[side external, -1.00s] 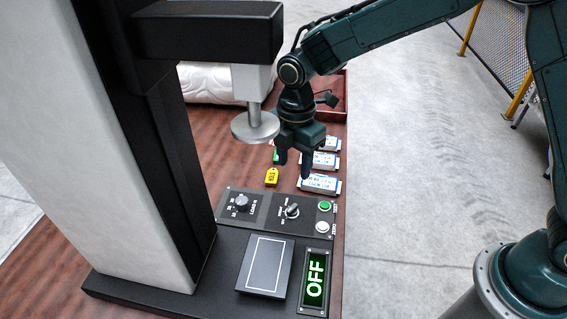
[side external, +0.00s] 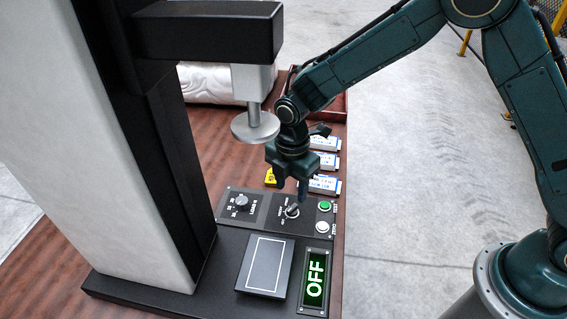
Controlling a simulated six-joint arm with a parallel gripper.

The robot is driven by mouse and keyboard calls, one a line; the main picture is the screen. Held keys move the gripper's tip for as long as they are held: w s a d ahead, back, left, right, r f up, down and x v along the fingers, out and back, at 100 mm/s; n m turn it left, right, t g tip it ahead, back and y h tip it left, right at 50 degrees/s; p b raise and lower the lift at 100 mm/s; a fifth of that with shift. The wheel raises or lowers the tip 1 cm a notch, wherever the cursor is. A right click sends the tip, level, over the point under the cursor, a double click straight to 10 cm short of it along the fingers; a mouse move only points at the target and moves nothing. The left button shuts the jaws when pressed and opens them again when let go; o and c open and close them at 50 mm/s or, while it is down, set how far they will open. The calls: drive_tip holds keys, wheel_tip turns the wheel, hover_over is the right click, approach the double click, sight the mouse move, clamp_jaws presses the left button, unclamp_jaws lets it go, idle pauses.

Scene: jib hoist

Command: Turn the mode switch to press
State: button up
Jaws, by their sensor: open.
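The mode switch is a dark knob with a pale pointer (side external: 291,211) on the black control panel, between the load dial (side external: 241,202) and two round buttons. The lettering around it is too small to read. The display (side external: 315,278) in front reads OFF in green. My gripper (side external: 291,190) is open, pointing down, with its fingers just above and behind the mode switch. It looks empty. I cannot tell whether a fingertip touches the knob.
A green button (side external: 325,205) and a white button (side external: 322,227) sit right of the switch. The press head's round disc (side external: 255,127) hangs close left of my gripper. A flat plate (side external: 265,265) lies in front.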

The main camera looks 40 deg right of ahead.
sight(291, 209)
drive_tip(key=shift+f, duration=3.55)
drive_tip(key=c, duration=1)
